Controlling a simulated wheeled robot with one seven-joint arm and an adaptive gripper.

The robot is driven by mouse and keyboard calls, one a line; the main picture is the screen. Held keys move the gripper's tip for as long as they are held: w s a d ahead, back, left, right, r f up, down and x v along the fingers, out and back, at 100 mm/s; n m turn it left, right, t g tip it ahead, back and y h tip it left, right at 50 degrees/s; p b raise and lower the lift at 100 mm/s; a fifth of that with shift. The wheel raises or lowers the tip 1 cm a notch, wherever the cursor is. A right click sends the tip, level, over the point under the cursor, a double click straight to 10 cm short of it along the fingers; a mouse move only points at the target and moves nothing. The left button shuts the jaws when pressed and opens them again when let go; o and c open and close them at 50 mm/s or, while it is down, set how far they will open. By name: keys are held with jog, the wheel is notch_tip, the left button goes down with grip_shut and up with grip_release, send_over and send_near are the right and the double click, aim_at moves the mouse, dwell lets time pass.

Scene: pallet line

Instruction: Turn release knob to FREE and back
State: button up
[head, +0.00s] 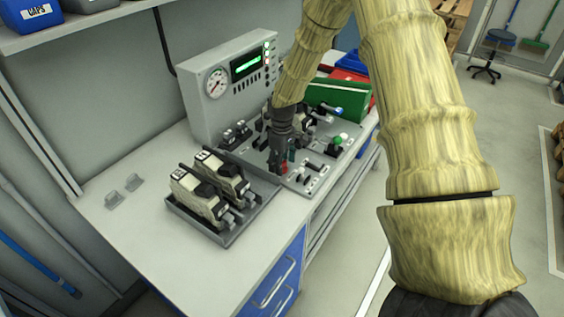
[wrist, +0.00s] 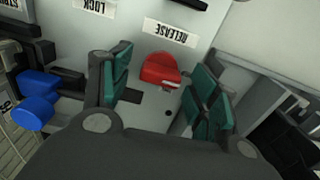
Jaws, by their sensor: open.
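The red release knob (wrist: 160,70) sits on the grey panel in the wrist view, just below a label reading RELEASE (wrist: 171,33). My gripper (wrist: 158,88) is open, with its green-padded fingers to the left and right of the knob and a visible gap on each side. In the head view my gripper (head: 277,163) points down at the panel's front part, and a bit of the red knob (head: 284,168) shows beside its fingers. I see no FREE mark. I cannot tell the fingers' exact height over the knob.
A blue-ended lever (wrist: 37,100) and a LOCK label (wrist: 95,7) lie left of my fingers. A tray (head: 226,238) with two cream-and-black units stands beside the panel. A gauge box (head: 205,113) rises behind. The bench's front left (head: 150,255) is clear.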

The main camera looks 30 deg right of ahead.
jog(key=shift+r, duration=0.1)
notch_tip(320, 180, up, 12)
dwell(0.5)
dwell(0.5)
